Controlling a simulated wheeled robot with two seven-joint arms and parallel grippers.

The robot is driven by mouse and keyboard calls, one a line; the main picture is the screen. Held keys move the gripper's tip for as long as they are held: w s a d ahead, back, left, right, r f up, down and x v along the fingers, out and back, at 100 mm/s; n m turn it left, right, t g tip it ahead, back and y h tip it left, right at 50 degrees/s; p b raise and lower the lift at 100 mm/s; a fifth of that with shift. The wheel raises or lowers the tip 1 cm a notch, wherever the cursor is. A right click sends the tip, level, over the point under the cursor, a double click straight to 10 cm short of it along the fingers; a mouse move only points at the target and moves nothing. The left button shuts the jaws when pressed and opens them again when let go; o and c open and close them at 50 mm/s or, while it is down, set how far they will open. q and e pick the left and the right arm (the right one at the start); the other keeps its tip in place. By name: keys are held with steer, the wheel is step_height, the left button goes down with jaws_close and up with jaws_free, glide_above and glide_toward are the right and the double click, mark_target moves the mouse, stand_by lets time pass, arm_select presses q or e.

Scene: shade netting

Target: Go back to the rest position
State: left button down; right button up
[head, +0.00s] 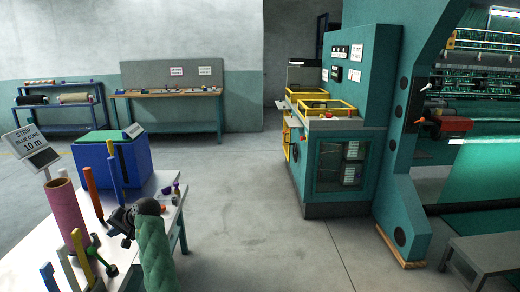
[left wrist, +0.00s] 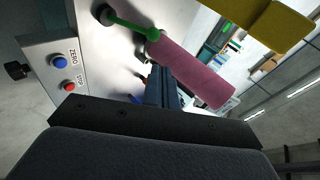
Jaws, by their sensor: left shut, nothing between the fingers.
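My left gripper (head: 118,226) is dark and shut with nothing between its fingers. It is above the white worktable (head: 165,202) at the lower left, with my green-sleeved arm behind it. In the left wrist view its dark fingers (left wrist: 163,88) lie close together, pointing towards a pink spool (left wrist: 190,70) that appears tilted there. In the head view the pink spool (head: 68,215) stands upright to the left of the gripper. I cannot tell the exact gap between them. My right gripper is in neither view.
A blue bin (head: 95,160), an orange post (head: 93,192) and a yellow post (head: 80,255) stand near the gripper. A box with ZERO and STOP buttons (left wrist: 60,65) shows in the wrist view. Teal machinery (head: 365,110) stands right. The middle floor (head: 235,200) is clear.

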arm_select(q)
steer(key=w+d+r+n+t+h, duration=0.2)
steer(key=d+r+t, duration=0.1)
steer(key=d, duration=0.3)
steer(key=w+d+r+n+t+h, duration=0.1)
steer(key=w+d+r+t+h, duration=0.15)
steer(key=d, duration=0.45)
steer(key=s+d+f+m+t+h, duration=0.1)
steer(key=s+d+f+h, duration=0.1)
steer(key=s+d+f, duration=0.4)
steer(key=s+d+f+m+t+h, duration=0.1)
steer(key=s+d+f+m+h, duration=0.2)
steer(key=d, duration=0.5)
steer(key=s+d+f+m+g+h, duration=0.1)
steer(key=s+d+f+g, duration=0.1)
steer(key=s+d+f, duration=0.5)
steer(key=s+d+f+m+g+h, duration=0.1)
steer(key=s+d+f+g, duration=0.15)
steer(key=s+f, duration=0.85)
steer(key=s+d+f+g, duration=0.1)
steer(key=s+f, duration=0.5)
steer(key=s, duration=0.5)
steer(key=s+d+f+g, duration=0.1)
steer(key=s+f, duration=0.5)
steer(key=s, duration=0.6)
steer(key=shift+s+d+g, duration=0.2)
steer(key=shift+g, duration=0.4)
